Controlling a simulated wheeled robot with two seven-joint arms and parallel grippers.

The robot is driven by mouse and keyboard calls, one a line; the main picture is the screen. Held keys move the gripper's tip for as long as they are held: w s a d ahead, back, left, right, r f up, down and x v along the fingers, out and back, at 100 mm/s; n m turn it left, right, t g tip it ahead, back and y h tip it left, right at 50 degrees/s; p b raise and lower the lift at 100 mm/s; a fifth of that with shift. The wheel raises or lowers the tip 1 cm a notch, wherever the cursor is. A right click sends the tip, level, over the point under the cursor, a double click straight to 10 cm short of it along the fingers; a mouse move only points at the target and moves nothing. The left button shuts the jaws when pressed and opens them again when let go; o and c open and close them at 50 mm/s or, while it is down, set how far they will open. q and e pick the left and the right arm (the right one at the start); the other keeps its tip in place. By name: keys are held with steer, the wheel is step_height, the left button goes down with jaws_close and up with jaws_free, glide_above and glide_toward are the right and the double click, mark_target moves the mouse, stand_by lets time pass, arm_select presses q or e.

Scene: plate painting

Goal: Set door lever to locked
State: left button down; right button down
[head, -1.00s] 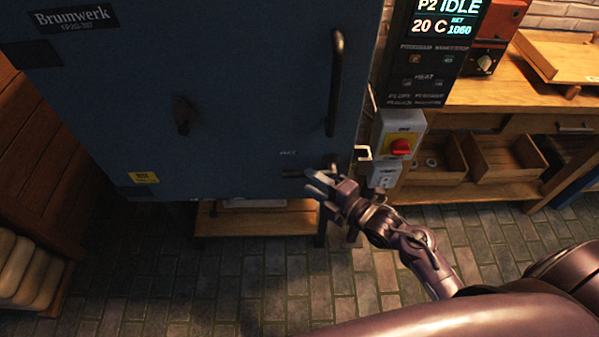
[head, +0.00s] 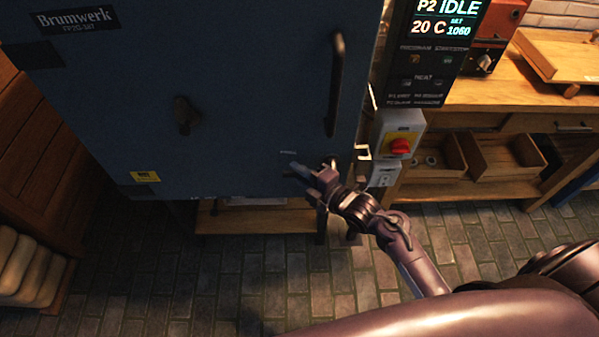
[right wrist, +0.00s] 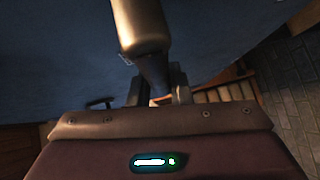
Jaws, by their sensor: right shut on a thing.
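The dark blue kiln door (head: 120,110) is closed in the head view. The door lever sits low on its right side, mostly hidden by my right gripper (head: 303,174). In the right wrist view a thick metal bar (right wrist: 141,25) comes down from the top, and a dark piece of the lever (right wrist: 154,76) lies between my fingers. My right gripper (right wrist: 157,93) is shut on the lever. A small label above the gripper is too blurred to read, so I cannot tell which setting the lever points to. My left gripper is not in view.
A long vertical handle (head: 336,85) stands out from the door above the lever. A red-knobbed switch box (head: 399,140) and a control panel (head: 432,55) reading IDLE are to the right. A wooden workbench (head: 500,92) stands beyond; brick floor (head: 270,290) is open below.

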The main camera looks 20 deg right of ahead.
steer(key=shift+f, duration=0.1)
stand_by(0.3)
steer(key=s+d+f+n+g+h+p, duration=0.2)
steer(key=d+f+n+g+h+p, duration=0.4)
steer(key=h, duration=0.6)
steer(key=shift+s+d+f+n+p, duration=0.2)
steer(key=shift+d+f+n+p, duration=0.9)
steer(key=shift+n, duration=0.1)
steer(key=c, duration=1.3)
jaws_free()
steer(key=shift+d, duration=0.1)
